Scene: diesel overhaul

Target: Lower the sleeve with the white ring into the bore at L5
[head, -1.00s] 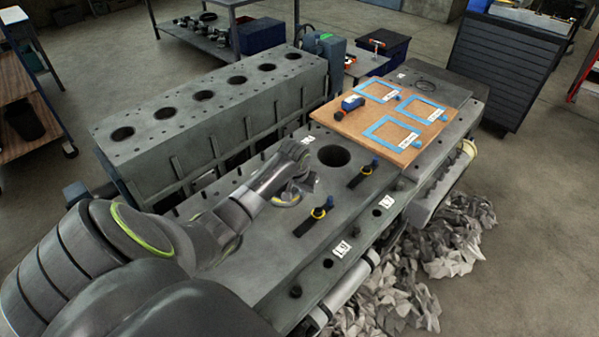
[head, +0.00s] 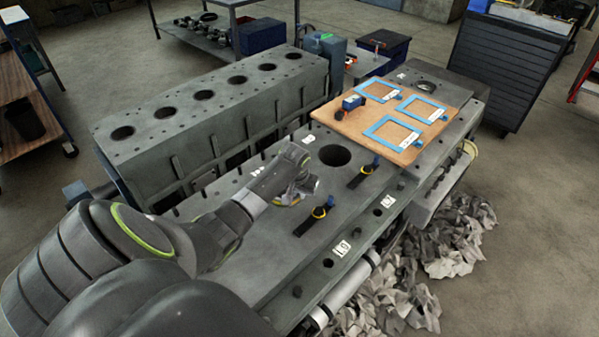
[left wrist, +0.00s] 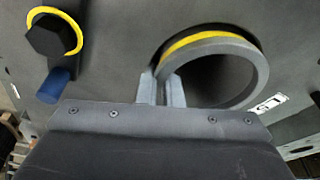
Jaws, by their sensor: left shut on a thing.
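My left gripper (left wrist: 160,88) is shut on the wall of a grey sleeve (left wrist: 262,78). A yellow band shows along the sleeve's far side; I see no white ring on it. In the head view the sleeve (head: 286,200) is at the engine block's top (head: 262,242), mostly hidden by my left gripper (head: 302,190). I cannot tell how deep it sits in a bore. An open bore (head: 334,155) lies beyond it. A white label (left wrist: 268,104) is beside the sleeve, its text hard to read. My right gripper is not in view.
Two dark clamps with yellow rings and blue ends, one near (head: 318,213) and one farther (head: 362,175), stand on the deck. A wooden board (head: 345,128) with blue frames lies beyond. A second block (head: 215,105) stands left. Crumpled sheets lie at right below.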

